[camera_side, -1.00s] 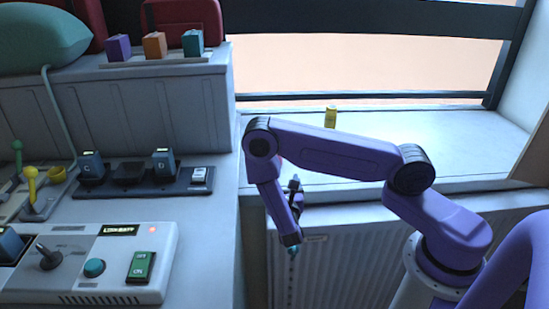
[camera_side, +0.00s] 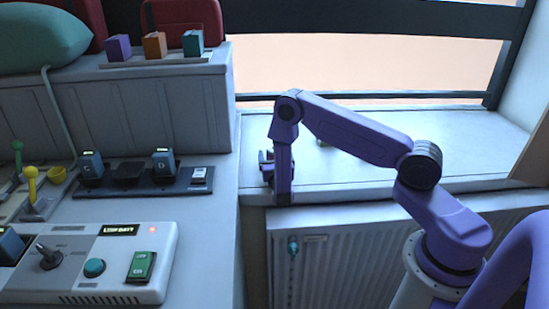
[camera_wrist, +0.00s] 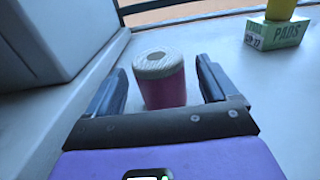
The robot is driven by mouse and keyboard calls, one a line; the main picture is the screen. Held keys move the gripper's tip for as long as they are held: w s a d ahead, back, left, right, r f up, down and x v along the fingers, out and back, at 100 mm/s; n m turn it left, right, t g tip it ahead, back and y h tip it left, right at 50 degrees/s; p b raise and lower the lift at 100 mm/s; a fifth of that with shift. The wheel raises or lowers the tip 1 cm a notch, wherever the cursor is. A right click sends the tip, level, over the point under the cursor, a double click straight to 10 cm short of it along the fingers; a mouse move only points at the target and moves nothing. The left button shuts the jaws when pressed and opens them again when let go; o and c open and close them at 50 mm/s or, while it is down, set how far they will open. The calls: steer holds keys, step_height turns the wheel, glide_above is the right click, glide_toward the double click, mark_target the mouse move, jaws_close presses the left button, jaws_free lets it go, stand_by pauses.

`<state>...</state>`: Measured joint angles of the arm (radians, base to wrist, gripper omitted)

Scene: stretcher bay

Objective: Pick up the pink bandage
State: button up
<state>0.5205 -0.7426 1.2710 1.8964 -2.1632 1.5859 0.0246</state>
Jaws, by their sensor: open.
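The pink bandage (camera_wrist: 163,82) is an upright roll with a pale, ridged top and a small hole in it. In the wrist view it stands on the white sill between the two dark fingers of my gripper (camera_wrist: 161,67). The gripper is open, with a gap on each side of the roll; I cannot tell how far down the fingers reach. In the side view my gripper (camera_side: 266,165) is low over the sill's left end, and the bandage is hidden there.
A green pads box (camera_wrist: 276,31) with a yellow thing (camera_wrist: 281,8) on top stands on the sill, right of the bandage. A grey cabinet wall (camera_wrist: 55,40) rises close on the left. The right part of the sill (camera_side: 455,140) is clear.

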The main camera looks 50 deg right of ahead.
steer(key=shift+x, duration=0.95)
steer(key=c, duration=1)
steer(key=shift+c, duration=0.2)
